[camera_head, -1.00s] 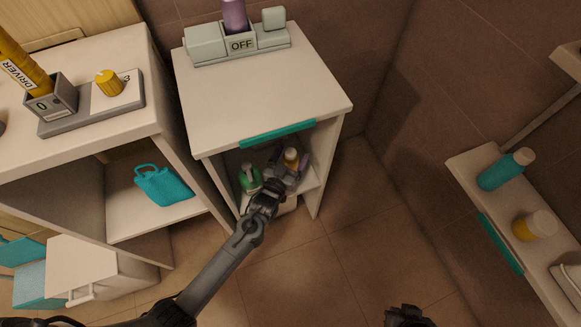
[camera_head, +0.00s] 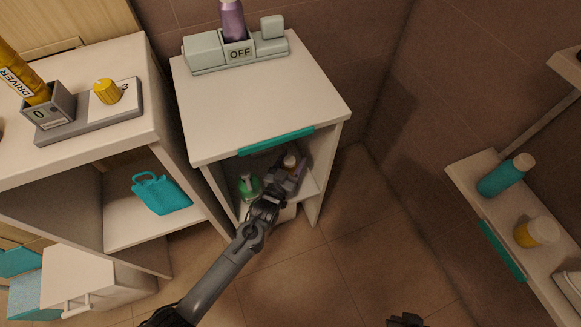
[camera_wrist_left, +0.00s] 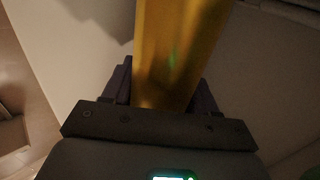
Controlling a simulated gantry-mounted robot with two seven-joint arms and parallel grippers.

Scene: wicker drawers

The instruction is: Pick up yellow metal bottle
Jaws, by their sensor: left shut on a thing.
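The yellow metal bottle (camera_head: 290,161) with a pale cap stands on the open shelf of the middle cabinet. In the head view my left gripper hides most of its body. In the left wrist view its shiny yellow side (camera_wrist_left: 178,60) fills the space between the fingers. My left gripper (camera_head: 285,178) reaches into the cabinet from the front and is shut on the bottle. My right gripper (camera_head: 405,319) shows only as a small dark piece at the bottom edge. Its jaws cannot be made out.
A green bottle (camera_head: 248,186) stands just left of my left gripper, and a purple item (camera_head: 301,168) is close on its right. The cabinet's side walls and teal-edged top (camera_head: 276,141) surround the shelf opening. The floor (camera_head: 350,235) in front is clear.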

